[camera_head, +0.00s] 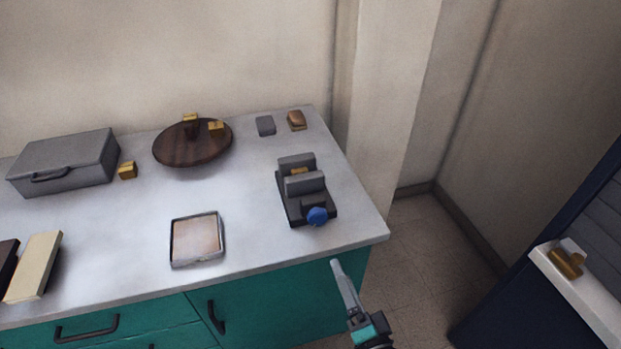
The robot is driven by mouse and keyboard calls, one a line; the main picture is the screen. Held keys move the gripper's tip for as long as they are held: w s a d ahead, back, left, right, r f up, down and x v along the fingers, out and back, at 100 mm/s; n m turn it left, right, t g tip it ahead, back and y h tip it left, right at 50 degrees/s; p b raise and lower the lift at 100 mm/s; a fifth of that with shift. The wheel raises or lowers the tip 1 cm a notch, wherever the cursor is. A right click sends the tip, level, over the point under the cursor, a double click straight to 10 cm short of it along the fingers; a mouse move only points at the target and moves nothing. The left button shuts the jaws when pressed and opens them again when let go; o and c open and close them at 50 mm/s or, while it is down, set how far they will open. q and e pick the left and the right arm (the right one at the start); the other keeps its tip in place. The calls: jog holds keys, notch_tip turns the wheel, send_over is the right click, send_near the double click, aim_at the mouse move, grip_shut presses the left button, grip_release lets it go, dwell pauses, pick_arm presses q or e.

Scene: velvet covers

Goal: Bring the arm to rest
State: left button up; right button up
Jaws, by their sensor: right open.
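My right gripper (347,290) is low in the picture, in front of the counter's right front corner. It is over the floor, apart from the counter and touching nothing. It is open and holds nothing that I can see. Only its fingers and part of its teal and black wrist show; the rest of the arm is cut off by the bottom edge. My left gripper is not in view.
The grey countertop (120,240) holds a grey case (70,160), a dark round wooden board (185,152), a tray (197,240) and a dark device with a blue knob (303,190). A dark blue cabinet (530,310) stands right; floor between is clear.

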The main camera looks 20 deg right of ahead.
jog(key=s+f+n+g+y, duration=0.1)
jog(key=s+f+n+g, duration=0.35)
jog(key=f, duration=0.75)
jog(key=s+f+n+g, duration=0.4)
jog(key=s+f, duration=0.2)
jog(key=f, duration=0.5)
jog(key=s+d+f+n+g, duration=0.1)
jog(key=s+f+n+g, duration=0.2)
jog(key=s+f, duration=0.3)
jog(key=s+d+f+n+g+h, duration=0.1)
jog(key=s+f+n+g, duration=0.3)
jog(key=s, duration=0.9)
notch_tip(320, 180, down, 2)
jog(key=shift+s+d+g+h, duration=0.3)
jog(key=shift+d+g, duration=0.45)
